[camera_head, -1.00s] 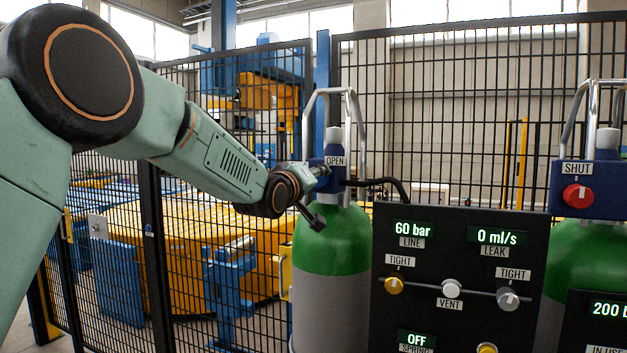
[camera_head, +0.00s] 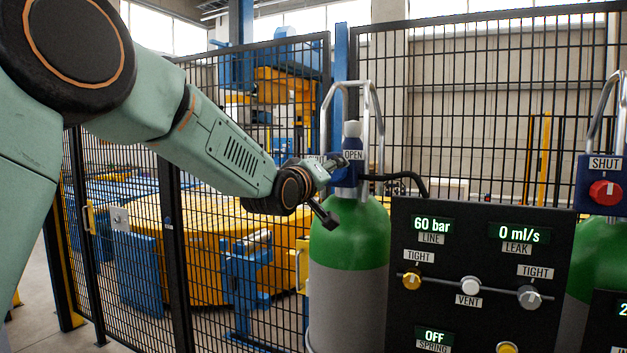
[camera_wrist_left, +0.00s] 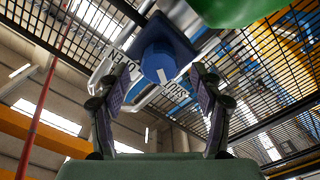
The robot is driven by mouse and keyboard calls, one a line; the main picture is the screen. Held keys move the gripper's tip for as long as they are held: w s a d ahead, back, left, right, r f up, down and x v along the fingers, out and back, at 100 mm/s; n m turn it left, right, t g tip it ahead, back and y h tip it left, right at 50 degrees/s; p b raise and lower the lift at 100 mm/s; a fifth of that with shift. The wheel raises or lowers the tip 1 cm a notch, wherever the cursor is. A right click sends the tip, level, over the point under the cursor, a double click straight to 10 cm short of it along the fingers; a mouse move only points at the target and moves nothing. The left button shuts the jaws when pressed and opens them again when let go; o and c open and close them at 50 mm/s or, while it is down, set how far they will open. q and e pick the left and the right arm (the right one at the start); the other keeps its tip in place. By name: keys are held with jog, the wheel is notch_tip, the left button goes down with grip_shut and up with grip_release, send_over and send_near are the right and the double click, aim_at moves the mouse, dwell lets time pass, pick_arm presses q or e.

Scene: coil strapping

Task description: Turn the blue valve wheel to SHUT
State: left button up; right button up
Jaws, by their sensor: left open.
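My left gripper (camera_head: 330,188) is at the left side of this valve. In the wrist view its open fingers (camera_wrist_left: 155,92) frame the wheel, which appears ahead of the tips; no contact is visible. My right gripper is not in view.
A black gauge panel (camera_head: 455,270) stands right of the cylinder, joined by a dark hose (camera_head: 408,180). A metal guard (camera_head: 378,125) arches over the valve. A second cylinder with a red wheel (camera_head: 605,192) stands far right. Mesh fencing (camera_head: 450,110) runs behind.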

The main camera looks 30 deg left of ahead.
pick_arm(q)
jog(key=s, duration=0.9)
jog(key=shift+s, duration=0.15)
jog(key=s+d+f+m+g+b, duration=0.2)
jog(key=s+f+g+b, duration=0.15)
jog(key=f, duration=1.15)
jog(key=s+d+f+m+g+b, duration=0.2)
jog(key=s+f+b, duration=0.2)
jog(key=f, duration=1.1)
jog(key=s+d+f+m+g+b, duration=0.1)
jog(key=s+f+m+g+b, duration=0.2)
jog(key=f, duration=1.3)
jog(key=s+d+f+m+g+b, duration=0.1)
jog(key=s+f+g+b, duration=0.8)
jog(key=s+f, duration=2.4)
notch_tip(320, 180, down, 3)
jog(key=d+b, duration=0.1)
jog(key=b, duration=0.4)
